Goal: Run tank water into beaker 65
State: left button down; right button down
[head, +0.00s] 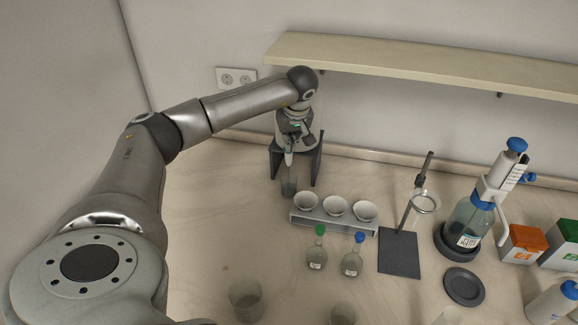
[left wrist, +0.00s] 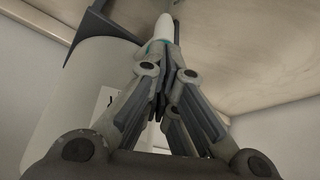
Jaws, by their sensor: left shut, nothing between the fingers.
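The tank (head: 311,141) stands on a dark stand (head: 317,166) against the back wall, largely hidden behind my left arm and gripper. In the left wrist view a large white cylinder (left wrist: 85,85), likely the tank, fills the left side. A pale spout with a teal ring (left wrist: 164,32) shows just past my fingertips. My left gripper (head: 293,138) is shut and empty at the tank's front, close to the spout; contact is unclear. My right gripper is out of view.
A shelf (head: 430,70) overhangs the back. A rack with white bowls (head: 333,219), two small flasks (head: 317,258), a ring stand (head: 400,252) and a dispenser bottle (head: 468,225) stand to the right. A glass beaker (head: 246,301) is at the front. The counter left of the tank is clear.

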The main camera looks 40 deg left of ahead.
pick_arm(q)
jog(key=shift+r+p, duration=0.85)
jog(key=shift+r, duration=0.25)
jog(key=shift+r, duration=0.1)
dwell(0.5)
notch_tip(320, 180, up, 5)
jog(key=p, duration=0.4)
dwell(0.4)
jog(key=shift+f, duration=0.2)
